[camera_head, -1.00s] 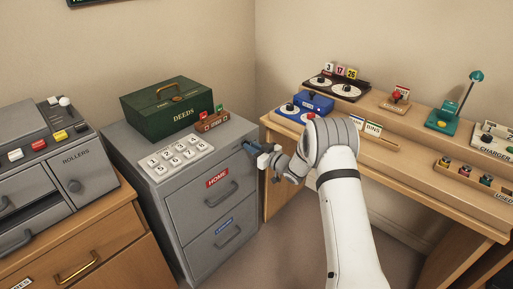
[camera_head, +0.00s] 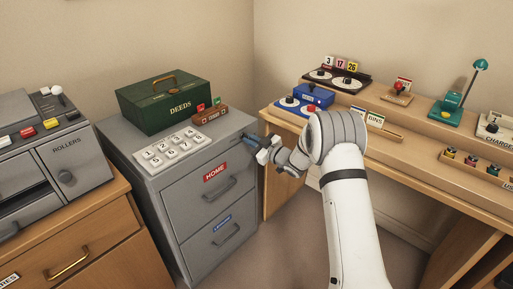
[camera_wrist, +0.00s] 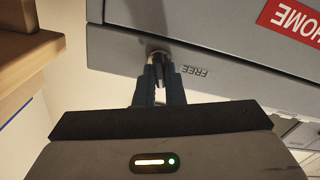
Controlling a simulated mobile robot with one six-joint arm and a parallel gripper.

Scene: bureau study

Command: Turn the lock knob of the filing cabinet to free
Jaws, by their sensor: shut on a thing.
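The grey filing cabinet (camera_head: 188,197) stands in the middle, with a red HOME label on its upper drawer. Its lock knob (camera_wrist: 159,56) is a small metal piece at the upper drawer's right end, partly hidden by my fingers. The word FREE (camera_wrist: 194,72) is printed beside it, upside down in the wrist view. My gripper (camera_wrist: 160,74) is shut on the lock knob, one finger on each side. In the head view my gripper (camera_head: 254,146) reaches the cabinet's upper right front corner. The knob's turn angle cannot be told.
A green DEEDS box (camera_head: 165,101), a white number pad (camera_head: 172,148) and a small brown holder (camera_head: 210,116) stand on the cabinet. A wooden desk (camera_head: 415,148) with several devices is at right. A wooden cabinet with a grey machine (camera_head: 50,150) is at left.

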